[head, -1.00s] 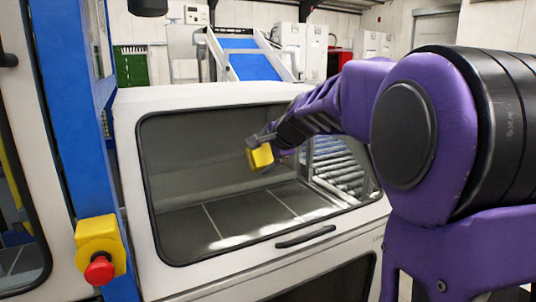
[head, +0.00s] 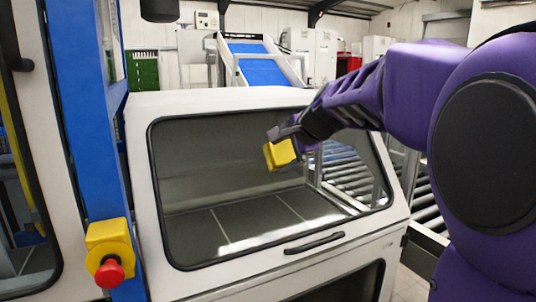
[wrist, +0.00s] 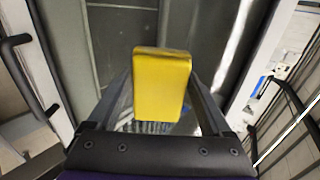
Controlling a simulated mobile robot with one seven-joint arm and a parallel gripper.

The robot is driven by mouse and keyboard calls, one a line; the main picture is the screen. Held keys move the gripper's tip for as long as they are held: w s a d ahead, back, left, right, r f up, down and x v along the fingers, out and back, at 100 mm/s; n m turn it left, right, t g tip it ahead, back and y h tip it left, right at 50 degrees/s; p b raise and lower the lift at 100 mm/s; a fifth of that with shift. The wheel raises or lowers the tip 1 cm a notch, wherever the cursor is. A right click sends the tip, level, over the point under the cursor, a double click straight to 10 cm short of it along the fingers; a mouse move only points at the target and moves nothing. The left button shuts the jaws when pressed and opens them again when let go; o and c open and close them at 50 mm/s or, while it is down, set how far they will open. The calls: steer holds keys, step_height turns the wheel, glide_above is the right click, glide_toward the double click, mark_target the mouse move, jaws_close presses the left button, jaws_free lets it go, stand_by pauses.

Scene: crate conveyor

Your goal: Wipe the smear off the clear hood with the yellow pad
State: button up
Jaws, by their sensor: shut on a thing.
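The clear hood (head: 215,165) is a sloped window in a pale housing with a black handle along its lower edge. My gripper (head: 281,140) is in front of the hood's upper middle, shut on the yellow pad (head: 278,156). The pad also shows between the fingers in the wrist view (wrist: 162,85). I cannot tell whether the pad touches the hood. A whitish streak (head: 290,233) runs along the hood's lower part; I cannot tell whether it is the smear or glare. A pale streak also shows right of the pad in the wrist view.
A blue post (head: 85,130) with a yellow box and red stop button (head: 109,273) stands left of the hood. The hood's black handle (head: 314,242) sticks out below the window. A roller conveyor (head: 428,205) lies to the right, and a blue sloped conveyor (head: 255,70) stands behind.

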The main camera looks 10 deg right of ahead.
steer(key=shift+v, duration=1.55)
